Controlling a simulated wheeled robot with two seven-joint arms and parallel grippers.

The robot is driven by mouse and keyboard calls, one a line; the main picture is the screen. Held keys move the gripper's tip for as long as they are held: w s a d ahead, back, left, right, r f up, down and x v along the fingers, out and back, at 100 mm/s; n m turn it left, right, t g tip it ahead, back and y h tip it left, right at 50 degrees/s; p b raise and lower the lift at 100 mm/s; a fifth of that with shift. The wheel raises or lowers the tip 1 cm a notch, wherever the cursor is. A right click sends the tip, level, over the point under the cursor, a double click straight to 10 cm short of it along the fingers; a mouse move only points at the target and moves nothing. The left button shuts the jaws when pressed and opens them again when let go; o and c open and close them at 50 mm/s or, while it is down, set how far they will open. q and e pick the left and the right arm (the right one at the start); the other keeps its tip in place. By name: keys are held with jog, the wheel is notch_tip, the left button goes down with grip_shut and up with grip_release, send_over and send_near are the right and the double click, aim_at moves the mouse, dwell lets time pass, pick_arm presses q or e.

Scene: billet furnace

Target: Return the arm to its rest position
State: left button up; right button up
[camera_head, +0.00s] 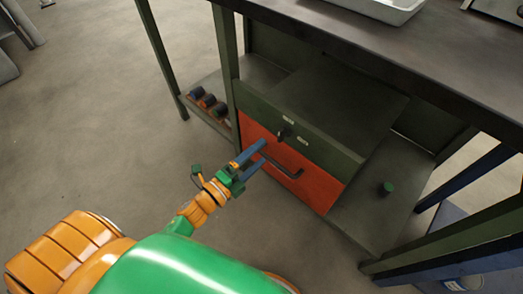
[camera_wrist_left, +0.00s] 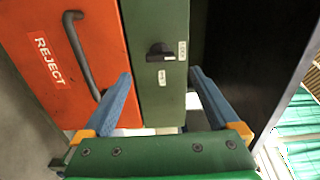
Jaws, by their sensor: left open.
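My left gripper (camera_head: 262,153) is open and empty in the head view, in front of the orange drawer front (camera_head: 322,191), near its dark bar handle (camera_head: 283,169). In the left wrist view, the two blue fingers of the gripper (camera_wrist_left: 161,78) are spread apart with nothing between them. The orange front (camera_wrist_left: 50,75) there carries a white "REJECT" label, and its handle (camera_wrist_left: 82,55) lies left of the fingers, apart from them. The green panel (camera_wrist_left: 152,20) with a black knob (camera_wrist_left: 160,51) shows beyond the gap. My right gripper is in neither view.
The dark bench top (camera_head: 400,50) overhangs the drawer, with a pale tray (camera_head: 405,15) on it. Bench legs stand at left and right. A low shelf at left (camera_head: 222,126) holds several dark cylinders. A green cylinder (camera_head: 386,188) stands on the lower right surface. The floor (camera_head: 90,120) at left is clear.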

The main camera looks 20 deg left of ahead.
pick_arm(q)
jog(key=s+a+f+n+g+y+p, duration=0.1)
jog(key=s+n+g+y+p, duration=0.2)
jog(key=s+n+g+p, duration=0.5)
jog(key=s+a+f+n+g+y+p, duration=0.1)
jog(key=s+n+g+p, duration=0.7)
jog(key=s+p, duration=1.3)
jog(key=s+f+n+y, duration=0.1)
jog(key=s+n+y, duration=0.1)
jog(key=n, duration=0.1)
jog(key=shift+s+a+f+p, duration=0.2)
jog(key=shift+s+f+p, duration=0.1)
jog(key=shift+s+p, duration=0.1)
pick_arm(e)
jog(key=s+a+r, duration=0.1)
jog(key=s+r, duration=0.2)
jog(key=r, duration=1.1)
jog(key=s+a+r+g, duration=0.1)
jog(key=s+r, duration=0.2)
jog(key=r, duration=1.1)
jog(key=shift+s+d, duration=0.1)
